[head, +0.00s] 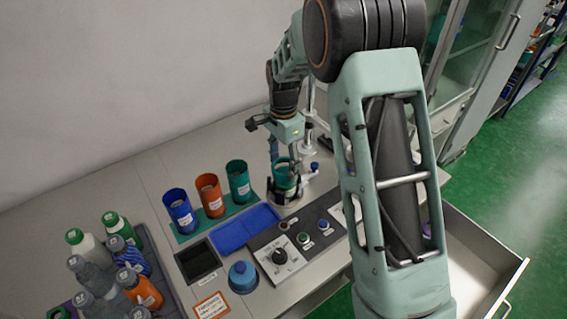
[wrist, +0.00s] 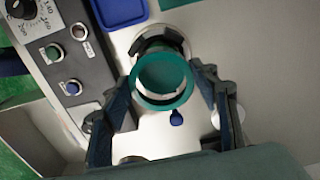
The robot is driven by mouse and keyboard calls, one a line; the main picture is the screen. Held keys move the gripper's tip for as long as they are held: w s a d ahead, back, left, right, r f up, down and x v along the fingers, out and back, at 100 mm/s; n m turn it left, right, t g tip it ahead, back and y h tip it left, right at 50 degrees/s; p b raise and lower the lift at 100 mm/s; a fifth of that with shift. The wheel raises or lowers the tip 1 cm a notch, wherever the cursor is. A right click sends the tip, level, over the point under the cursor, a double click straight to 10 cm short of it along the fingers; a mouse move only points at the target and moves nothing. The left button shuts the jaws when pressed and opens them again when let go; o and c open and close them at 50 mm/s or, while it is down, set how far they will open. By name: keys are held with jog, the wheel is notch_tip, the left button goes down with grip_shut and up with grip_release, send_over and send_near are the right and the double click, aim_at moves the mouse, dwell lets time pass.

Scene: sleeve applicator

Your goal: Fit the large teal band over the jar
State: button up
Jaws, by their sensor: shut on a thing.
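My gripper (head: 283,160) is shut on a teal band (head: 286,180), with one finger at each side. In the wrist view, the band (wrist: 187,94) is a round teal ring between the fingertips (wrist: 164,88), with a pale strip along its near side. The band is over or just above the round grey fixture (head: 284,201), whose dark-edged rim (wrist: 160,38) shows past it in the wrist view. I cannot make out the jar separately, nor tell whether the band is around it. The inside of the ring looks dark teal.
Blue (head: 180,212), orange (head: 210,196) and teal (head: 239,181) cylinders stand on a teal mat to the left. A blue tray (head: 243,230) and a control panel (head: 290,254) lie close to the fixture. Several bottles stand at lower left. An open drawer (head: 478,262) juts out at right.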

aim_at(290, 188)
jog(key=shift+f, duration=0.1)
jog(key=shift+f+b, duration=0.9)
jog(key=shift+f, duration=0.4)
jog(key=o, duration=0.8)
jog(key=shift+c, duration=0.2)
jog(key=o, duration=0.5)
jog(key=shift+r, duration=0.15)
